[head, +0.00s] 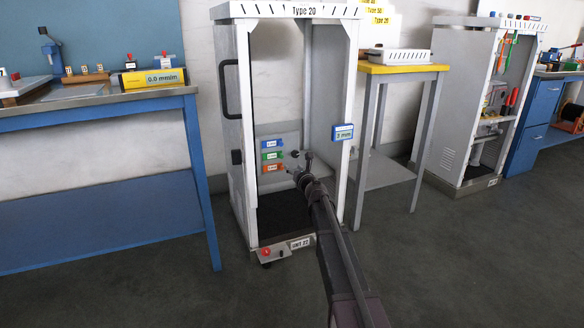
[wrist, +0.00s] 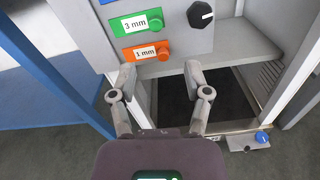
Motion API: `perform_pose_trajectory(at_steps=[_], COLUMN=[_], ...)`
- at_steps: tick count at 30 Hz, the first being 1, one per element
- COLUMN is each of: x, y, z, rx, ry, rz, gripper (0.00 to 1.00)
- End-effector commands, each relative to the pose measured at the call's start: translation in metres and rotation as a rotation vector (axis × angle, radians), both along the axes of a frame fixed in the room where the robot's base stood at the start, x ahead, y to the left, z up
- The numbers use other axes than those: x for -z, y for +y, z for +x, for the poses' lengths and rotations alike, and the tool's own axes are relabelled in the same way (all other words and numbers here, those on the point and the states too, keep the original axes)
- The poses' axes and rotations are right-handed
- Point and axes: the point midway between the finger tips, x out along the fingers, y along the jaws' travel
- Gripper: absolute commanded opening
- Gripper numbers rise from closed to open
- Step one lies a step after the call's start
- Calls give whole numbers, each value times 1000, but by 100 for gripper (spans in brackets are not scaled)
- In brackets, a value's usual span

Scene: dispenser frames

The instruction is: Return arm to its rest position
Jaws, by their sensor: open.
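My gripper (wrist: 157,85) is open and empty in the wrist view, its two fingers spread apart. It points at the lower panel of the dispenser frame, just below the orange 1 mm button (wrist: 147,53). In the head view my arm reaches forward from the bottom, and my gripper (head: 297,163) is at the front opening of the white Type 20 frame (head: 241,120). Whether a finger touches the panel cannot be told. The green 3 mm button (wrist: 141,22) and a black knob (wrist: 201,14) sit above it.
A blue workbench (head: 100,110) stands at the left. A yellow-topped table (head: 400,69) is close on the frame's right, and a grey cabinet (head: 468,100) with tools stands farther right. A 2 mm display (head: 343,132) is on the frame's right post. The floor in front is open.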

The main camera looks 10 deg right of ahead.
Motion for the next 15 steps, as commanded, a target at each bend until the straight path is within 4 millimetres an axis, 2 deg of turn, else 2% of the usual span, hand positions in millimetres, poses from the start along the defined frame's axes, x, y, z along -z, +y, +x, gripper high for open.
perform_pose_trajectory(at_steps=[15], x=[-5], y=[-4], z=[-5], rx=[29], ry=[2], rz=[46], gripper=[63])
